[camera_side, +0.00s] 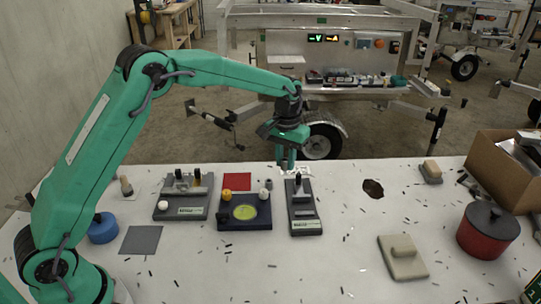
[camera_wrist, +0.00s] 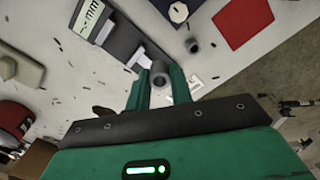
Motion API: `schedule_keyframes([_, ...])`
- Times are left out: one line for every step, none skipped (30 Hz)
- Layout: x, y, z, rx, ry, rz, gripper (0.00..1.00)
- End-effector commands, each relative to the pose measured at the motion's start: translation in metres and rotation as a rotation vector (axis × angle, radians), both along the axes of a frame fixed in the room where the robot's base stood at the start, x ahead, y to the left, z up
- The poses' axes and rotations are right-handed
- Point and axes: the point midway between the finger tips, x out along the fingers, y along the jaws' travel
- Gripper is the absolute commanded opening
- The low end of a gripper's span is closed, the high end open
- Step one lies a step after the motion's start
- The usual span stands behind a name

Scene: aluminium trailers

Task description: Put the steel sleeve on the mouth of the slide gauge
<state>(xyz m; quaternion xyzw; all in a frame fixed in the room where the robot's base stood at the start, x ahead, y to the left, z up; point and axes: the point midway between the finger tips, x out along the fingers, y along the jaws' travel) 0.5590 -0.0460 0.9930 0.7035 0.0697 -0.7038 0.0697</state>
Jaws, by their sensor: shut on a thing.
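The slide gauge (camera_side: 305,228) is a dark grey block with a pale label, lying on the white table in the middle of the side view. In the wrist view the gauge (camera_wrist: 122,40) runs from the upper left toward my fingers. My gripper (camera_side: 286,168) points down over the gauge's far end. In the wrist view my gripper (camera_wrist: 160,88) is shut on a grey round sleeve (camera_wrist: 159,76), held between the two green fingers. In the side view the fingers hide the sleeve. I cannot tell whether the sleeve touches the gauge's mouth.
A second small grey ring (camera_side: 269,184) stands just left of the gauge. A dark blue tray (camera_side: 244,223) with a yellow disc and a red square (camera_side: 237,181) are further left. A beige block (camera_side: 403,265) and red pot (camera_side: 487,232) stand right. Dark chips are scattered about.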

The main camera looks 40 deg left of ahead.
Motion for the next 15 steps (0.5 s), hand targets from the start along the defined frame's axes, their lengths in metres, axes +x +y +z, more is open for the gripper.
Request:
schedule_keyframes([-0.002,-0.006,0.001,0.0,-0.001,-0.002,0.0])
schedule_keyframes([-0.003,-0.009,0.001,0.0,-0.001,-0.003,0.0])
schedule_keyframes([-0.005,-0.016,0.002,0.0,-0.001,-0.004,0.0])
schedule_keyframes([-0.006,-0.02,0.002,-0.001,-0.002,-0.005,0.0])
schedule_keyframes([-0.009,-0.026,0.003,-0.001,-0.002,-0.005,0.0])
schedule_keyframes([-0.012,-0.035,0.003,-0.001,-0.002,-0.006,0.0])
schedule_keyframes([-0.015,-0.041,0.004,-0.001,-0.002,-0.006,0.0])
schedule_keyframes([-0.018,-0.049,0.004,0.0,-0.001,-0.007,0.0])
schedule_keyframes([-0.023,-0.059,0.005,0.0,-0.001,-0.007,0.0])
schedule_keyframes([-0.027,-0.067,0.006,0.0,-0.001,-0.007,0.0])
schedule_keyframes([-0.03,-0.075,0.006,0.0,-0.001,-0.008,0.0])
schedule_keyframes([-0.036,-0.086,0.007,0.0,0.0,-0.008,0.0])
schedule_keyframes([-0.04,-0.094,0.007,0.0,-0.001,-0.007,0.0])
schedule_keyframes([-0.045,-0.101,0.008,-0.001,-0.002,-0.008,0.0])
schedule_keyframes([-0.051,-0.111,0.008,-0.001,-0.001,-0.007,0.0])
